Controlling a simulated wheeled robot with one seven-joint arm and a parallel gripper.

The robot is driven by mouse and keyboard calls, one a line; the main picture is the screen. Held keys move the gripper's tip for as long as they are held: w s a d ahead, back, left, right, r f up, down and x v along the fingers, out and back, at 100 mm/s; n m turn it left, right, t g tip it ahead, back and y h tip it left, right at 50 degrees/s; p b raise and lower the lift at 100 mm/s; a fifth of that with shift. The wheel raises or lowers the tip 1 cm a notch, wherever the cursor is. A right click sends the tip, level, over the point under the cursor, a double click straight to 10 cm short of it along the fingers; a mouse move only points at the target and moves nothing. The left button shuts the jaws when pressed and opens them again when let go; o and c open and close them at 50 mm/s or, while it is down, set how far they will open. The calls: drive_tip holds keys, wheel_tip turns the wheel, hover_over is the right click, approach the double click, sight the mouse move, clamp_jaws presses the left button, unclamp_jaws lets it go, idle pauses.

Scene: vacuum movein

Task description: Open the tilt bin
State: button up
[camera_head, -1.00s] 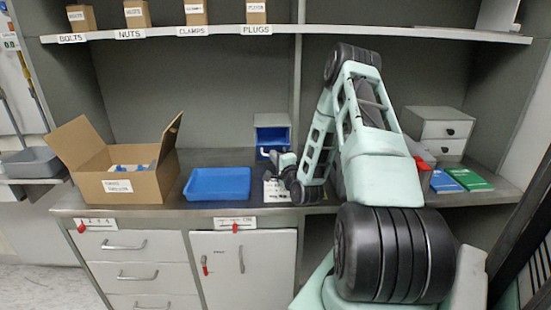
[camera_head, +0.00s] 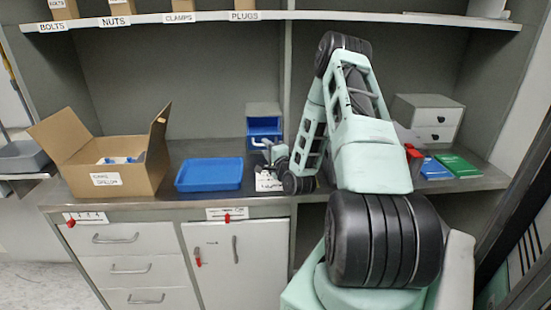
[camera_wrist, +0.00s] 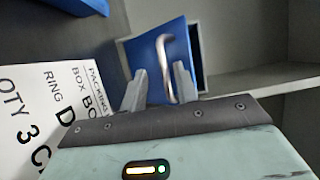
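The tilt bin (camera_head: 264,128) is a small blue bin in a grey housing, on the counter against the back wall. In the wrist view its blue front panel (camera_wrist: 145,52) carries a curved metal handle (camera_wrist: 165,60). The panel looks skewed against its grey frame, with a dark gap at its right; how far it is tilted is unclear. My gripper (camera_head: 268,150) is in front of the bin. In the wrist view its fingers (camera_wrist: 158,88) are apart, with the handle's lower end between or just beyond them. I cannot tell whether they touch it.
A blue tray (camera_head: 209,174) and an open cardboard box (camera_head: 130,178) stand left of the bin. A printed paper (camera_wrist: 45,110) lies close beside my gripper. A grey drawer unit (camera_head: 428,118) and blue and green flat items (camera_head: 455,165) are at right. A shelf (camera_head: 340,16) runs above.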

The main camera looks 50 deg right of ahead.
drive_tip(key=b+v, duration=0.1)
drive_tip(key=v, duration=0.4)
drive_tip(key=b+v, duration=0.1)
drive_tip(key=v, duration=0.4)
drive_tip(key=shift+s+a+f+b, duration=0.1)
drive_tip(key=shift+s+f+b, duration=0.1)
drive_tip(key=shift+s+b, duration=0.15)
drive_tip(key=p+v, duration=0.2)
drive_tip(key=v, duration=0.1)
drive_tip(key=p+v, duration=0.1)
drive_tip(key=shift+s+a+r, duration=0.1)
drive_tip(key=shift+s+r, duration=0.1)
drive_tip(key=shift+r, duration=0.15)
drive_tip(key=shift+p+v, duration=0.65)
drive_tip(key=shift+v, duration=0.3)
drive_tip(key=shift+f, duration=0.2)
